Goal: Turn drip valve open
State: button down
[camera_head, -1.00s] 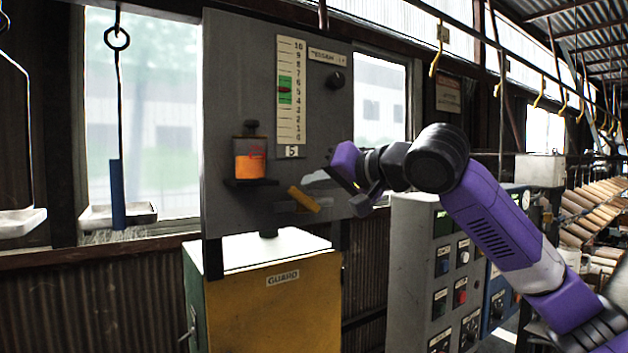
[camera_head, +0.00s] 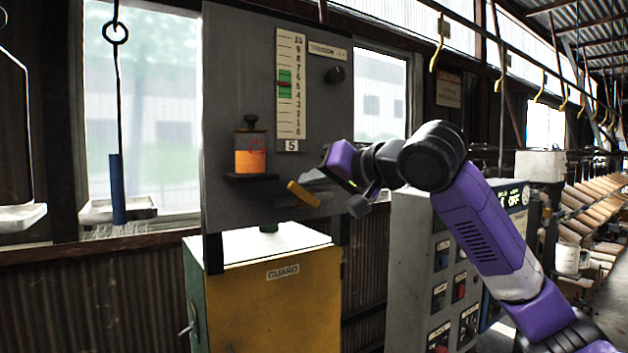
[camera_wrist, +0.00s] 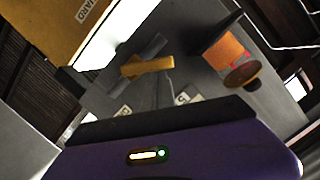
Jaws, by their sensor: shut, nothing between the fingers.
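The drip valve's yellow lever (camera_head: 303,193) is on the grey panel, tilted down to the right in the head view. In the wrist view the lever (camera_wrist: 147,66) lies nearly level, above the middle. A drip cup with orange liquid (camera_head: 250,160) is mounted on the panel, up and left of the lever; the cup's orange body (camera_wrist: 226,54) also shows in the wrist view. My gripper (camera_head: 308,180) is shut and empty, at the lever's upper right side. I cannot tell whether its tips touch the lever. The fingertips are hard to make out in the wrist view.
A yellow guard box (camera_head: 285,310) stands below. A grey control cabinet (camera_head: 415,260) is close under my arm. A hook with a blue piece (camera_head: 117,190) hangs at left.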

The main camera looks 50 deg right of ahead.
aim_at(296, 193)
jog(key=shift+a, duration=0.15)
jog(key=n, duration=0.1)
jog(key=a+f+n+h, duration=0.1)
jog(key=n+b, duration=0.1)
jog(key=n, duration=0.1)
jog(key=shift+w+a+f+g, duration=0.3)
jog(key=shift+a, duration=0.05)
jog(key=shift+a+f, duration=0.15)
jog(key=shift+f, duration=0.05)
jog(key=shift+h, duration=0.4)
dwell(0.3)
